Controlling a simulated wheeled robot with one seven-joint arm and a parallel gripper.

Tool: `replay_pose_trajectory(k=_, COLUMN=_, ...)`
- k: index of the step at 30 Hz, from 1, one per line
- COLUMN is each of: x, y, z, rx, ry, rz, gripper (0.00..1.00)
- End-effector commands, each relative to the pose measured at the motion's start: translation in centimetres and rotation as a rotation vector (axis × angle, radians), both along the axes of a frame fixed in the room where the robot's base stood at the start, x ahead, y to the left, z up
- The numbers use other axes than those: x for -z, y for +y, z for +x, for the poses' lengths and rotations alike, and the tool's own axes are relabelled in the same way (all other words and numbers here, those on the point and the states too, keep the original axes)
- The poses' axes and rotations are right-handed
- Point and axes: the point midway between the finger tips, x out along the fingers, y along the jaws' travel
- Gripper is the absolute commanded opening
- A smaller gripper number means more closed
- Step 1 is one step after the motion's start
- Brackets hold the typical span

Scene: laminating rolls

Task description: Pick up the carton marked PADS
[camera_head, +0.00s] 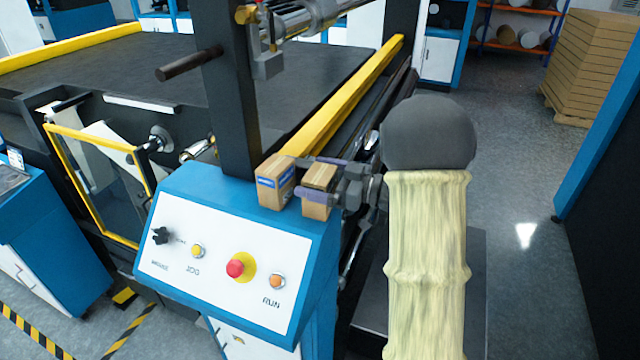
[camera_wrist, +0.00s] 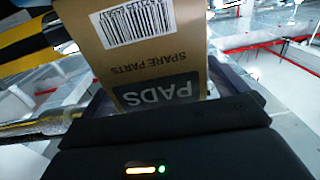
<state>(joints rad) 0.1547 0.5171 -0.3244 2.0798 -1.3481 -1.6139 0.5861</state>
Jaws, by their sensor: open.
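The carton marked PADS (camera_wrist: 150,58) fills the upper middle of the wrist view, its print upside down, with a barcode and the words SPARE PARTS. In the head view a small brown carton (camera_head: 318,181) sits at the back edge of the blue control console, and it appears to be this one. My gripper (camera_head: 306,177) is open, with one finger on the far side of the carton and one on the near side. I cannot tell whether either finger touches it. The carton's lower part in the wrist view is hidden by my gripper.
Another carton (camera_head: 274,184) with a blue label stands close to the left of my fingertips. The blue console (camera_head: 187,187) carries a red button and other controls. A yellow rail (camera_head: 335,95) and a dark upright post (camera_head: 232,90) stand just behind.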

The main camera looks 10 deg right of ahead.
Motion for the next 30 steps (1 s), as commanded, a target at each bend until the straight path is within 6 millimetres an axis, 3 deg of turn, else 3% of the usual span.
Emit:
replay_pose_trajectory(k=4, x=-0.21, y=1.25, z=0.79, rx=-0.002, ry=0.000, rz=0.001, gripper=0.98)
replay_pose_trajectory(k=20, x=-0.06, y=1.27, z=0.85, rx=0.000, ry=-0.002, rz=0.001, gripper=0.98)
replay_pose_trajectory(k=29, x=-0.07, y=1.26, z=0.85, rx=0.000, ry=-0.002, rz=0.001, gripper=0.41)
replay_pose_trajectory(k=30, x=-0.14, y=1.27, z=0.85, rx=0.000, ry=-0.003, rz=0.001, gripper=0.40)
